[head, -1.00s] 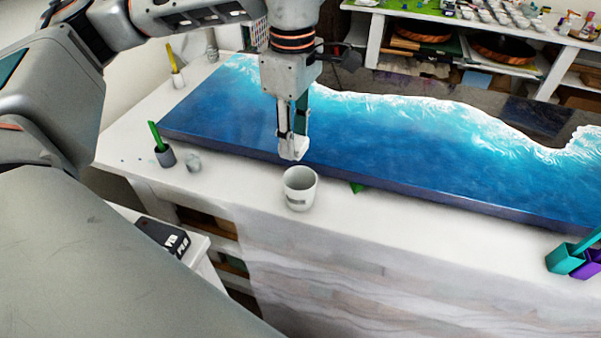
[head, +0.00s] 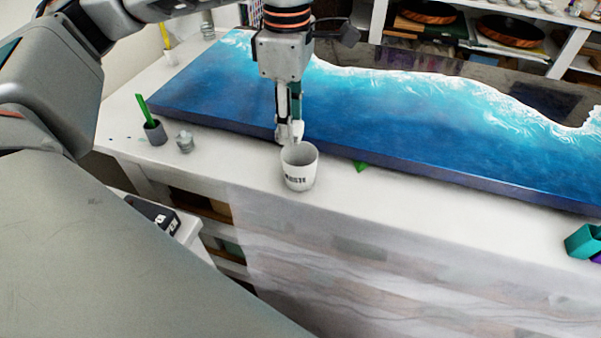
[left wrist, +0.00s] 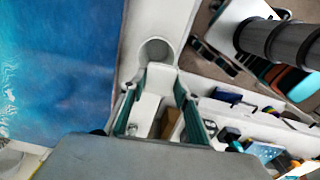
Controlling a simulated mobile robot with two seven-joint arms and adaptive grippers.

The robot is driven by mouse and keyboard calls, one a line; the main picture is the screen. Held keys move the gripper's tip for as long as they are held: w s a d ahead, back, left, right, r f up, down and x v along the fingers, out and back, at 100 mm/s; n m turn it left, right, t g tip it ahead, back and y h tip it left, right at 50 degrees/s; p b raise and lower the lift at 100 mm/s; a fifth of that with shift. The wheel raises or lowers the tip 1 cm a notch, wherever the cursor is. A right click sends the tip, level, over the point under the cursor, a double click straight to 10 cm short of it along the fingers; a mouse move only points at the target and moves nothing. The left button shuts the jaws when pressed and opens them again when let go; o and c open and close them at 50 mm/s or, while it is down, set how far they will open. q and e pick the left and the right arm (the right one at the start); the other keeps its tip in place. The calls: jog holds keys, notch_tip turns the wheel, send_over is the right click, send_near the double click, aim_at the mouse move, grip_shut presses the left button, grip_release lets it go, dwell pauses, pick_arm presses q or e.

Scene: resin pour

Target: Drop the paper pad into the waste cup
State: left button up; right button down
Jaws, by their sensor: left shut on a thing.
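The waste cup (head: 298,180) is white with dark lettering and stands upright on the white table, in front of the blue slab. My left gripper (head: 290,132) points down just behind and above the cup's rim. It is shut on the white paper pad (left wrist: 161,80), which shows between the green-lined fingers in the left wrist view. In the head view the pad is small and partly hidden by the fingers and rim. The cup's round mouth (left wrist: 156,50) lies just beyond the pad in the left wrist view. My right gripper is not in view.
A blue and white resin slab (head: 400,120) fills the table behind the cup. A grey cup with a green stick (head: 155,133) and a small grey lump (head: 184,142) stand to the left. A green piece (head: 360,166) lies right of the cup. A teal container (head: 584,242) is far right.

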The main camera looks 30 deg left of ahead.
pick_arm(q)
jog(key=o, duration=1)
jog(key=shift+f, duration=0.1)
jog(key=shift+o, duration=0.2)
notch_tip(320, 180, up, 12)
dwell(0.4)
